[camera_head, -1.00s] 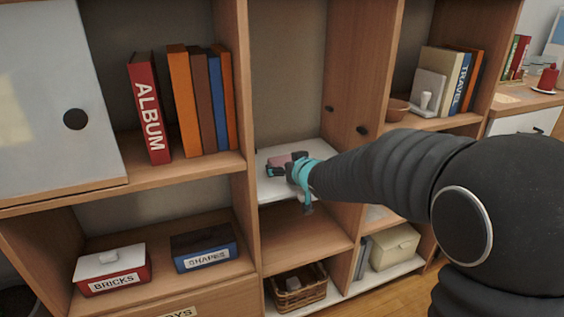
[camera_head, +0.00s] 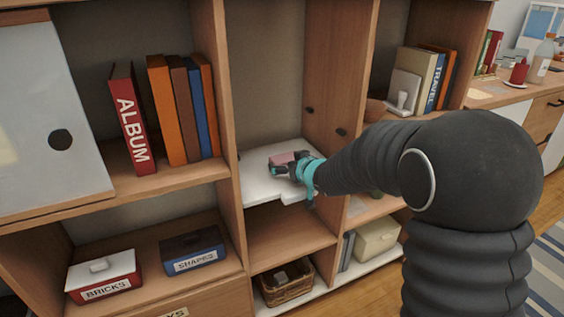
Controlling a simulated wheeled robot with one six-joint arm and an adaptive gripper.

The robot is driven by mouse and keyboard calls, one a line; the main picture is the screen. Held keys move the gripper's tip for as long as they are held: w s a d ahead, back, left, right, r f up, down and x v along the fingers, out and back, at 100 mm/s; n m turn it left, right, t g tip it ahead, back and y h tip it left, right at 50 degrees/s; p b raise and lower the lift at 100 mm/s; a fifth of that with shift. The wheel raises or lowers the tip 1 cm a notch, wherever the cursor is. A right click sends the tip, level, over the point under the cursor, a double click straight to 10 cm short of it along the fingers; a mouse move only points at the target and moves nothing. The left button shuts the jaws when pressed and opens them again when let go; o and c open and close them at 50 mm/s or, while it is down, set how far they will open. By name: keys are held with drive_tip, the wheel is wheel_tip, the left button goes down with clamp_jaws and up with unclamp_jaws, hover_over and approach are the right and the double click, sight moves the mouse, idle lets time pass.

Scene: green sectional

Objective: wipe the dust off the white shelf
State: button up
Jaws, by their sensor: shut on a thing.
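The white shelf (camera_head: 262,187) is in the middle bay of the wooden unit, between two upright panels. My gripper (camera_head: 290,168) reaches over it from the right, with black fingers and a teal wrist. It is shut on a pinkish block-like thing (camera_head: 283,158), which looks like a sponge or cloth. The block is at or just above the shelf's surface; I cannot tell whether it touches. My gripper and arm hide the right part of the shelf. Dust on the shelf is too fine to make out here.
Upright panels wall the bay on the left (camera_head: 232,120) and right (camera_head: 330,100). Books, including a red album (camera_head: 131,120), stand to the left. A wicker basket (camera_head: 286,283) sits below. A bowl (camera_head: 375,108) and more books (camera_head: 425,78) are to the right.

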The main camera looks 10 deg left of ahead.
drive_tip(key=shift+w+d+f, duration=0.1)
drive_tip(key=shift+w+d, duration=0.5)
drive_tip(key=shift+d, duration=0.35)
drive_tip(key=shift+w+d+f, duration=0.1)
drive_tip(key=shift+w+d, duration=0.45)
drive_tip(key=shift+d, duration=0.4)
drive_tip(key=shift+r, duration=0.15)
drive_tip(key=shift+a+r, duration=0.1)
drive_tip(key=shift+r, duration=2.95)
drive_tip(key=shift+r, duration=1.5)
